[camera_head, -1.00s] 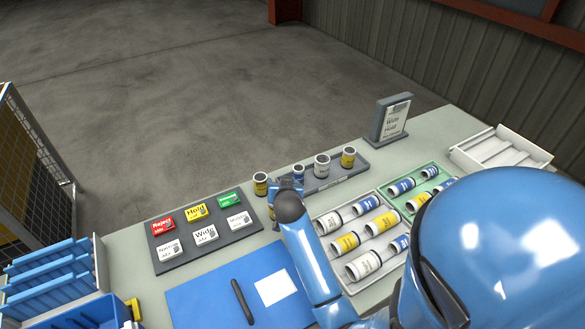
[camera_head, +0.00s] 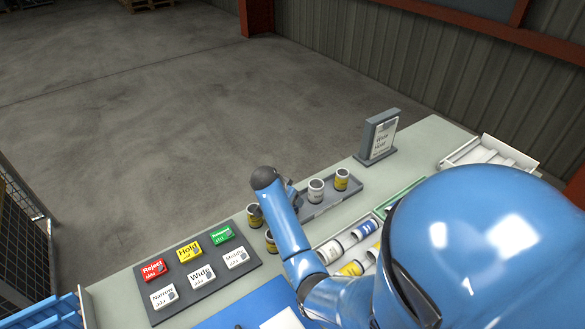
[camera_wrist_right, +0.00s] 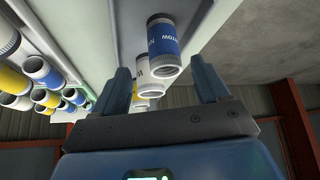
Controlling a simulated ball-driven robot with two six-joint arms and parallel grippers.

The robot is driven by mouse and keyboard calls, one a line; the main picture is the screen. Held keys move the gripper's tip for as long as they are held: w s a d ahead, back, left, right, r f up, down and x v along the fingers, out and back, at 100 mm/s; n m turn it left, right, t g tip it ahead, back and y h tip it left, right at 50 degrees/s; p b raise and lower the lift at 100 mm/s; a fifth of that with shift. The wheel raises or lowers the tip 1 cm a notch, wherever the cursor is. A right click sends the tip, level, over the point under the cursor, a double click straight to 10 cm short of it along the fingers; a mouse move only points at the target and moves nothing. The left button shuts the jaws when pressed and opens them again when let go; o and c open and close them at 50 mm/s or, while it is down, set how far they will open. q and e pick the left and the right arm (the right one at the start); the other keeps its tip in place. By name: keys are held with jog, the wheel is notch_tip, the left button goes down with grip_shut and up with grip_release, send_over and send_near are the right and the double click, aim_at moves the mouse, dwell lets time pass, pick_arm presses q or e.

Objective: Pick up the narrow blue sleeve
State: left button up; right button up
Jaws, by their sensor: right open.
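The blue sleeve appears beyond the fingertips, and no contact shows. A white sleeve (camera_wrist_right: 152,80) lines up behind it, between the fingers. My left gripper is not in view.
A white sleeve (camera_head: 316,191) and a yellow sleeve (camera_head: 342,179) stand on the rack. A sign (camera_head: 379,136) stands behind. A button panel (camera_head: 246,264) lies left, and a white sleeve tray (camera_head: 377,217) lies right.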

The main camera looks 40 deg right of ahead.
jog(key=shift+w+p+x, duration=0.15)
jog(key=shift+p+x, duration=0.1)
jog(key=shift+x, duration=1.2)
jog(key=shift+w+p+x, duration=0.15)
jog(key=shift+p+x, duration=0.1)
jog(key=shift+x, duration=1.2)
jog(key=shift+r, duration=0.1)
jog(key=c, duration=1.1)
jog(key=shift+c, duration=0.9)
jog(key=shift+r, duration=0.2)
